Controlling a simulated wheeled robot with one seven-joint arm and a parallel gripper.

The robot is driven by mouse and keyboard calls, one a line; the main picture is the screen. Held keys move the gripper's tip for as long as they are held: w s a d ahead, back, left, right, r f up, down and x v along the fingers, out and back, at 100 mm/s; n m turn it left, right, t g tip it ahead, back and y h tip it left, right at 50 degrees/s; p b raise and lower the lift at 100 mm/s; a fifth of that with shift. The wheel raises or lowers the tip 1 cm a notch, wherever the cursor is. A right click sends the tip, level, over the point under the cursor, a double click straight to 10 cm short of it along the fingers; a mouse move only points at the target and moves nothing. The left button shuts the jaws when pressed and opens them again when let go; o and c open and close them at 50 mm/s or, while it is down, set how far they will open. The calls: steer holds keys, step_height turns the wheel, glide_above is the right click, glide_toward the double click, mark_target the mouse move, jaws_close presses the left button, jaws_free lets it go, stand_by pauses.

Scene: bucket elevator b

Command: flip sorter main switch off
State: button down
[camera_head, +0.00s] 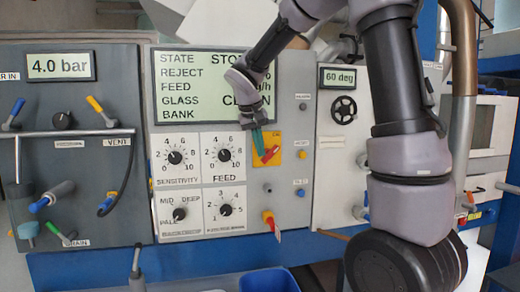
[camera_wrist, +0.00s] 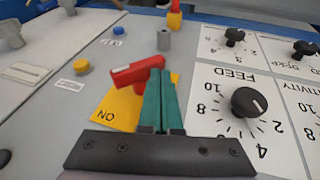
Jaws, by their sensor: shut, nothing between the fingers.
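The main switch is a red lever (camera_head: 270,155) on a yellow plate (camera_head: 289,142) on the grey panel. In the wrist view the red lever (camera_wrist: 132,73) lies slanted across the yellow plate (camera_wrist: 115,108), and the word ON shows upside down at the plate's near edge. My gripper (camera_head: 260,150) has green fingers that are shut and empty. In the wrist view the gripper (camera_wrist: 160,76) has its fingertips right beside the lever's thick end, on its right, partly covering the plate. I cannot tell whether they touch the lever.
The FEED knob (camera_wrist: 248,102) is just right of the fingers in the wrist view. Small yellow (camera_wrist: 81,67) and blue (camera_wrist: 118,30) buttons and a grey knob (camera_wrist: 164,41) stick out nearby. A red-yellow valve handle (camera_head: 270,222) is lower down. The display (camera_head: 180,88) sits above.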

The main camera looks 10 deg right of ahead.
steer(key=shift+a+f+n+h, duration=0.15)
steer(key=shift+f+h, duration=0.1)
steer(key=shift+h, duration=0.4)
steer(key=shift+a+f+n+h, duration=0.15)
steer(key=shift+f+h, duration=0.05)
steer(key=shift+h, duration=0.45)
steer(key=shift+a+f+h, duration=0.15)
steer(key=shift+f+h, duration=0.35)
steer(key=shift+h, duration=0.7)
steer(key=shift+f+n+t+h, duration=0.2)
steer(key=shift+f+n+h, duration=0.15)
steer(key=shift+h, duration=0.6)
steer(key=shift+f+n+t+h, duration=0.25)
steer(key=shift+f+h, duration=0.15)
steer(key=shift+h, duration=0.55)
steer(key=shift+d+f, duration=0.2)
steer(key=shift+f, duration=0.05)
glide_toward(262, 160)
steer(key=shift+s+a+r, duration=0.1)
steer(key=shift+s+a, duration=0.1)
steer(key=shift+a, duration=0.3)
steer(key=shift+s+a+r, duration=0.1)
steer(key=shift+s+a, duration=0.05)
steer(key=shift+a, duration=0.35)
